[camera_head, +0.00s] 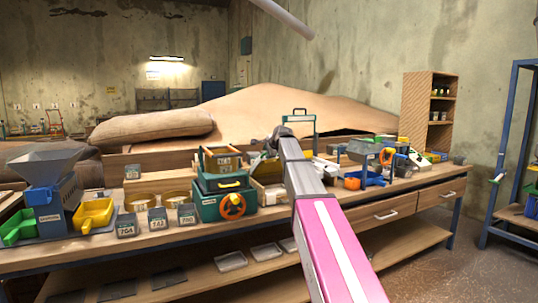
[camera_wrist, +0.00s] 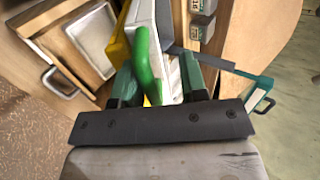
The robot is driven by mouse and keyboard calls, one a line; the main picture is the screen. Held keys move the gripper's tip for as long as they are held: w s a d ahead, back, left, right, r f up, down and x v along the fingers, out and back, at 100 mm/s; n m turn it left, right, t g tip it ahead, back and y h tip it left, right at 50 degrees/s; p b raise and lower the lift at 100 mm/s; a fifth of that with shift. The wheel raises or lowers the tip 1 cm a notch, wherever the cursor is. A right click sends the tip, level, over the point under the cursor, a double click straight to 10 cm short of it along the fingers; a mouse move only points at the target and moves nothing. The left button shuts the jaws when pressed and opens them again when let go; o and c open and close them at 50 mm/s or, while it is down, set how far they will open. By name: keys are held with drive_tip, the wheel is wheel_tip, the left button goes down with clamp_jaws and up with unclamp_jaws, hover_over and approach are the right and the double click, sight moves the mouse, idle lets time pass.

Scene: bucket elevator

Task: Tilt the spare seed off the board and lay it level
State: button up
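In the wrist view my gripper (camera_wrist: 160,80) has its two dark green fingers standing apart. A bright green curved handle (camera_wrist: 145,62) and a pale white-grey piece (camera_wrist: 170,62) show in the gap between them. I cannot tell whether the fingers touch either. A yellow edge (camera_wrist: 117,50) shows beside the left finger. In the head view my arm reaches over the middle of the workbench (camera_head: 420,180) and hides the fingertips. I cannot make out the spare seed or the board for certain in either view.
On the bench stand a green box with an orange wheel (camera_head: 232,205), a hopper machine (camera_head: 45,190), labelled grey blocks (camera_head: 157,219) and a blue tray (camera_head: 372,179). A large tan heap (camera_head: 300,105) and a full sack (camera_head: 155,127) lie behind. A blue rack (camera_head: 505,150) stands right.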

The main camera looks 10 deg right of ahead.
drive_tip(key=shift+f, duration=0.1)
drive_tip(key=shift+s+d, duration=0.1)
drive_tip(key=shift+s, duration=0.15)
drive_tip(key=v, duration=1)
drive_tip(key=shift+r, duration=0.3)
drive_tip(key=shift+s, duration=0.1)
drive_tip(key=s+f+n+g+h, duration=0.1)
drive_tip(key=s+f+n+g, duration=0.35)
drive_tip(key=f, duration=1.15)
drive_tip(key=s+f+n+g+h, duration=0.15)
drive_tip(key=s+f, duration=0.65)
drive_tip(key=f, duration=0.9)
drive_tip(key=s+f+n+g, duration=0.4)
drive_tip(key=s+f+n, duration=0.4)
drive_tip(key=s+f, duration=1.4)
drive_tip(key=shift+s+d+h, duration=0.15)
drive_tip(key=shift+d+h, duration=0.05)
drive_tip(key=shift+h, duration=0.25)
